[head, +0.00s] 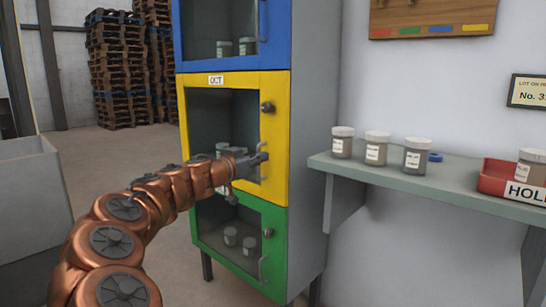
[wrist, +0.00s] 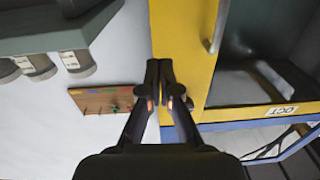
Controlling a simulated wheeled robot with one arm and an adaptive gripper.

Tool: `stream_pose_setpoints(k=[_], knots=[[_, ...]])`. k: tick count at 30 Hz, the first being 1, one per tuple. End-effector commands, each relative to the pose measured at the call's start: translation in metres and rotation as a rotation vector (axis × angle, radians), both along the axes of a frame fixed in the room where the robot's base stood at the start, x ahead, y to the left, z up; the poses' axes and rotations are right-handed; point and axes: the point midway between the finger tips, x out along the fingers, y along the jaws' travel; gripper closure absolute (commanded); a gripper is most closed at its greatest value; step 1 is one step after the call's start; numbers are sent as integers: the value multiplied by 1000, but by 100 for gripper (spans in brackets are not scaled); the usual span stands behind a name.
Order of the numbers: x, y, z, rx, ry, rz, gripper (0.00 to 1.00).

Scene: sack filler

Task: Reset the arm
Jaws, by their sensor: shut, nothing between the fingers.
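My copper arm reaches in from the lower left in the head view. My gripper (head: 260,158) is in front of the right edge of the yellow door (head: 235,79), close to its handle (head: 264,172). In the wrist view my gripper (wrist: 160,66) has its fingertips together, with nothing between them. There the yellow door frame (wrist: 182,50) lies behind and beside the fingers, and the metal handle (wrist: 217,28) is apart from them, to the right. I cannot tell whether the fingers touch the frame.
The cabinet has a blue door (head: 276,30) above and a green door (head: 274,220) below, with jars inside. A shelf (head: 450,187) at the right holds several jars (head: 376,150) and a red tray (head: 492,178). A wooden board (head: 425,18) hangs above. A grey bin (head: 30,205) stands left.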

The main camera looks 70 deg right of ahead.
Motion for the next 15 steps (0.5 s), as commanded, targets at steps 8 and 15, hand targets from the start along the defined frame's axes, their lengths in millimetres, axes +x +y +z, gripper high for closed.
stream_pose_setpoints(k=[8, 15], knots=[[16, 39, 2, -2, 2, 3, 100], [21, 53, 1, -1, 0, 1, 100]])
